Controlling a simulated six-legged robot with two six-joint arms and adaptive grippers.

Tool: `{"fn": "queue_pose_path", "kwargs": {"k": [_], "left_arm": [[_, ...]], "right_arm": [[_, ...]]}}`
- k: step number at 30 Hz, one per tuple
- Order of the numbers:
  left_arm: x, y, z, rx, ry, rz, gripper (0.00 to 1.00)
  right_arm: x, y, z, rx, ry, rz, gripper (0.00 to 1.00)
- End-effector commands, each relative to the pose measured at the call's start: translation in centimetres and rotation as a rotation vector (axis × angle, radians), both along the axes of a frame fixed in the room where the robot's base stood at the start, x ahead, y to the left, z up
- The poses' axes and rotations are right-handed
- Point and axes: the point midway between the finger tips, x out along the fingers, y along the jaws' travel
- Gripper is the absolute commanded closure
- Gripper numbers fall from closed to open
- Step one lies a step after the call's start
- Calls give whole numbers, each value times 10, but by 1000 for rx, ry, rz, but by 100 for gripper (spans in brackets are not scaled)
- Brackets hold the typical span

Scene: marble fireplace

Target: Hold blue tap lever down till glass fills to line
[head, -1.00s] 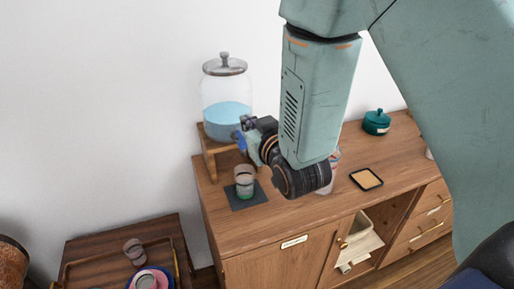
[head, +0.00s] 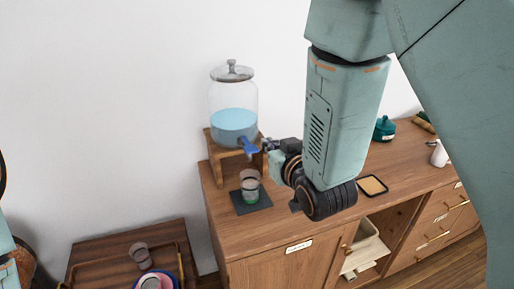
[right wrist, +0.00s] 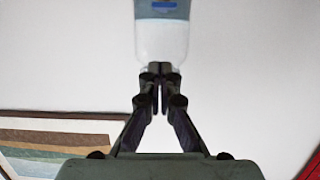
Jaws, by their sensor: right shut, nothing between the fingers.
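The glass dispenser jar (head: 233,115) holds blue water and stands on a wooden stand (head: 216,163). Its blue tap lever (head: 249,147) sticks out at the front and is in plain view. A glass (head: 250,186) stands upright under the tap with a green band low on it; its water level is too small to read. My right gripper (head: 270,146) is just right of the lever, seemingly apart from it. In the right wrist view its fingers (right wrist: 160,72) are shut and empty, with a clear vessel behind them. My left gripper is not in view.
The glass stands on a dark mat (head: 240,207) on the wooden cabinet (head: 222,234). A black-rimmed tray (head: 372,186), a teal pot (head: 384,128) and a white bottle (head: 439,154) are to the right. A lower tray holds another glass (head: 140,255).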

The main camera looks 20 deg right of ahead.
Motion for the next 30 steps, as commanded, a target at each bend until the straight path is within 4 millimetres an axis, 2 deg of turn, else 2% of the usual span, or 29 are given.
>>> {"fn": "queue_pose_path", "kwargs": {"k": [5,21,24,30], "left_arm": [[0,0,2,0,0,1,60],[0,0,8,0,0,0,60],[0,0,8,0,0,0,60],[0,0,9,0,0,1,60]], "right_arm": [[17,1,-4,1,-2,-1,100],[95,3,-26,-1,0,-3,100],[93,3,-44,-1,4,-3,100],[93,3,-61,0,1,-4,100]]}}
